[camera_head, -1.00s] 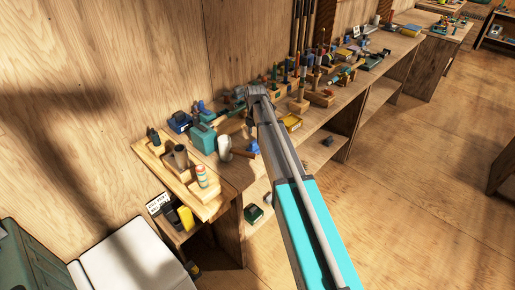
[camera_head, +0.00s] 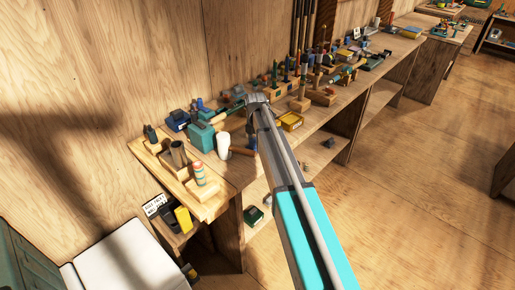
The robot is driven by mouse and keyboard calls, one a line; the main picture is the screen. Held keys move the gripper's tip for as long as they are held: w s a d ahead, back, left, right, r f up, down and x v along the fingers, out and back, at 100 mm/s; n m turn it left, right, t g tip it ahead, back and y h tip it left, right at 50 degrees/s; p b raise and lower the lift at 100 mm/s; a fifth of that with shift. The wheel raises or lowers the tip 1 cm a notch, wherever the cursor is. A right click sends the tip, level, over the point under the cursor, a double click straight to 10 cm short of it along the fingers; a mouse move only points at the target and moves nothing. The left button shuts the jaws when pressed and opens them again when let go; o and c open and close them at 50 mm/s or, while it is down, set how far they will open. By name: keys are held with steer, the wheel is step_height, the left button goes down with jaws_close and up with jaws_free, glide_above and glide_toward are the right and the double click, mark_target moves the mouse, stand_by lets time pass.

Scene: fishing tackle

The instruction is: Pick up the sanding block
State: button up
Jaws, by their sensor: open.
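I cannot single out the sanding block for certain. A small yellow block (camera_head: 183,218) stands at the left end of the bench, below its top, beside dark items. My arm reaches from the lower right over the workbench (camera_head: 230,172). My gripper (camera_head: 252,122) is at the far end of the arm, above the bench's left part, near a teal box (camera_head: 201,136) and a white cup-like object (camera_head: 223,146). It is open. Its fingers are small and mostly hidden by the arm, and I see nothing held.
A wooden tray (camera_head: 208,210) with upright cylinders stands at the bench's left end. A yellow box (camera_head: 291,121) and several tools crowd the bench to the right. A dark green item (camera_head: 254,215) lies on the lower shelf. The floor (camera_head: 410,190) at right is clear.

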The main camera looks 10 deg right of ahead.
stand_by(0.5)
jaws_close()
